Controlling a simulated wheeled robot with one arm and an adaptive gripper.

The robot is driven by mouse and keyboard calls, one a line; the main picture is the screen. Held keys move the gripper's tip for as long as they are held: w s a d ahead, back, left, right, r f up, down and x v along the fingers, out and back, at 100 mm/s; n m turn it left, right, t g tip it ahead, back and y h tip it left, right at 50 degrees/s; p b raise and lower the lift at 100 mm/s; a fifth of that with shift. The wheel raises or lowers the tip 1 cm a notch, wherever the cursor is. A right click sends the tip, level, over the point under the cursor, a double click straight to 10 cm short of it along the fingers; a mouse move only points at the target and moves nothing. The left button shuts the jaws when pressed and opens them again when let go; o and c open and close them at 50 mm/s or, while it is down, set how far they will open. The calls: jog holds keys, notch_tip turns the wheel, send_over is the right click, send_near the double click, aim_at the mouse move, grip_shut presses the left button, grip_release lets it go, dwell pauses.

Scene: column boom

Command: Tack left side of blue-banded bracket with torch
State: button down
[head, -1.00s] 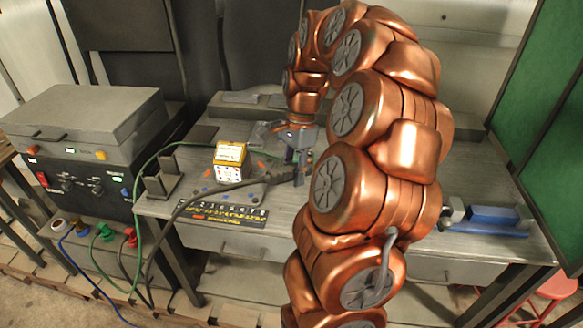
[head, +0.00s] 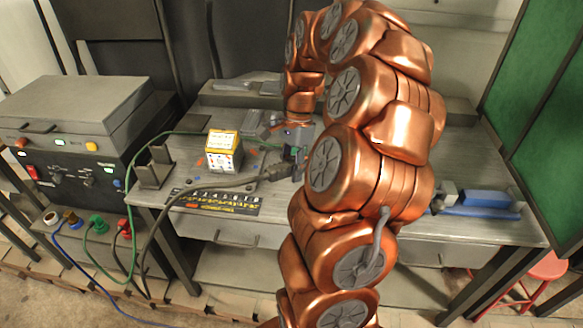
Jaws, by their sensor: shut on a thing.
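My gripper (head: 296,153) is over the middle of the workbench, partly hidden behind my own copper-coloured arm. It is shut on the torch (head: 277,173), a dark handle with a thick black cable trailing left off the bench. The torch tip is hidden by my arm, so I cannot tell whether it touches anything. A grey metal bracket-like piece (head: 153,175) with upright plates stands at the bench's left end. I see no blue band on it. The blue-banded bracket cannot be made out for sure; small parts near the gripper are too small or hidden.
A white and yellow box (head: 223,152) stands on the workbench (head: 400,185) left of the gripper. A dark numbered strip (head: 215,200) lies at the front edge. A blue vise-like tool (head: 485,200) sits at right. A power unit (head: 80,150) with cables stands left; a green screen (head: 540,110) right.

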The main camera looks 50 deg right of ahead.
jog(key=shift+d+f+b, duration=0.15)
jog(key=shift+f+b, duration=0.45)
jog(key=shift+b, duration=0.35)
dwell(0.6)
jog(key=shift+r, duration=0.1)
dwell(1.8)
jog(key=shift+w+a+r+p, duration=0.1)
jog(key=shift+a+r+p, duration=0.2)
jog(key=shift+r, duration=1.15)
jog(key=shift+w+a+r+p, duration=0.15)
jog(key=shift+r+p, duration=0.15)
jog(key=shift+r, duration=1.15)
jog(key=shift+w+a+r+p, duration=0.1)
jog(key=shift+a+r+p, duration=0.2)
jog(key=shift+r, duration=1.15)
jog(key=shift+r, duration=0.1)
